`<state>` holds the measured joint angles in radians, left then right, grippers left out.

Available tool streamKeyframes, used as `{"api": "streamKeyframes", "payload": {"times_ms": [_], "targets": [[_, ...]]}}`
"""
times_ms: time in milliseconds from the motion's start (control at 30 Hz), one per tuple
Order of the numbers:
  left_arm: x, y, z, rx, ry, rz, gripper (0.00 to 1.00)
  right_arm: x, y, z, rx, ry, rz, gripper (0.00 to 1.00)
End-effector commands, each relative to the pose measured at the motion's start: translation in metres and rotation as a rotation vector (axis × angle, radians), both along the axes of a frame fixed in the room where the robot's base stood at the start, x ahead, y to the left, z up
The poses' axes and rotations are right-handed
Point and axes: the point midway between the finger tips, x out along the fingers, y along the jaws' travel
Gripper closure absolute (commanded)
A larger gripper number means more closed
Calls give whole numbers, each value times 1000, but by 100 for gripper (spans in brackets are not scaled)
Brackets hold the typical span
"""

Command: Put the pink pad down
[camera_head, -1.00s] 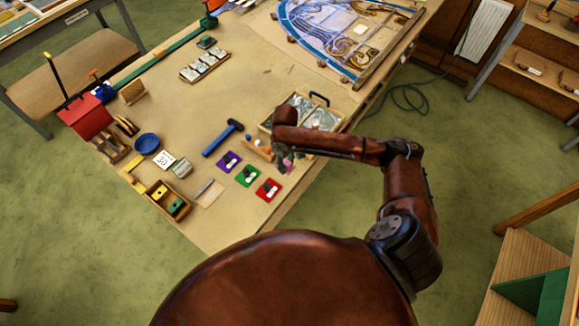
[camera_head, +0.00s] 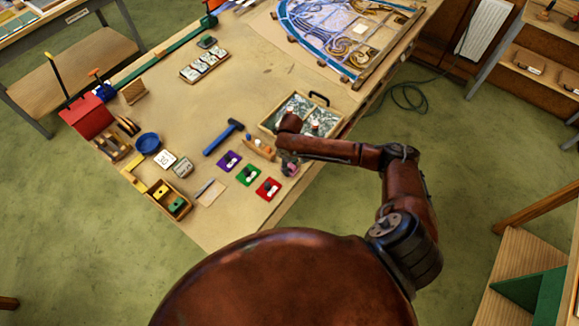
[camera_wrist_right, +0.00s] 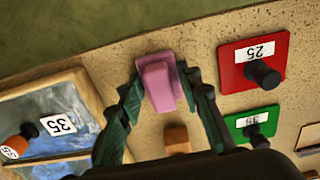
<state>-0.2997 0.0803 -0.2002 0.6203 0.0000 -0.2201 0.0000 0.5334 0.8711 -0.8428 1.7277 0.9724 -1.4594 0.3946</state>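The pink pad (camera_wrist_right: 160,82) is between the two teal fingers of my right gripper (camera_wrist_right: 160,78) in the wrist view, with the fingertips against its sides. In the head view the pad shows as a small pink patch (camera_head: 292,168) beside the dark right gripper (camera_head: 287,160), near the table's right edge. I cannot tell whether the pad touches the table. A red pad (camera_head: 267,189) labelled 25, a green pad (camera_head: 248,175) and a purple pad (camera_head: 228,161) lie in a row to its left. My left gripper is not in view.
A wooden tray (camera_head: 268,124) with two patterned compartments lies behind my right wrist. A blue hammer (camera_head: 223,137) and a wooden block tool (camera_head: 259,149) lie left of the gripper. The table (camera_head: 200,110) has bare room in its middle.

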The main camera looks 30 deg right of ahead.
Motion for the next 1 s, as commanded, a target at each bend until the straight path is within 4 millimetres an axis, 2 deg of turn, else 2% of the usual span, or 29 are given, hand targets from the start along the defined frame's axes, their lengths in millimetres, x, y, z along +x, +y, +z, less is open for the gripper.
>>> {"api": "streamKeyframes", "payload": {"times_ms": [233,567,767,1000], "targets": [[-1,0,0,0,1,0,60,0,0,0,0,0,0,51],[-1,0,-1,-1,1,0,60,0,0,4,0,-1,0,51],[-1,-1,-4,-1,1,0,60,1,0,31,0,-3,1,51],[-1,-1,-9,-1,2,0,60,1,0,83,0,-2,0,51]]}}
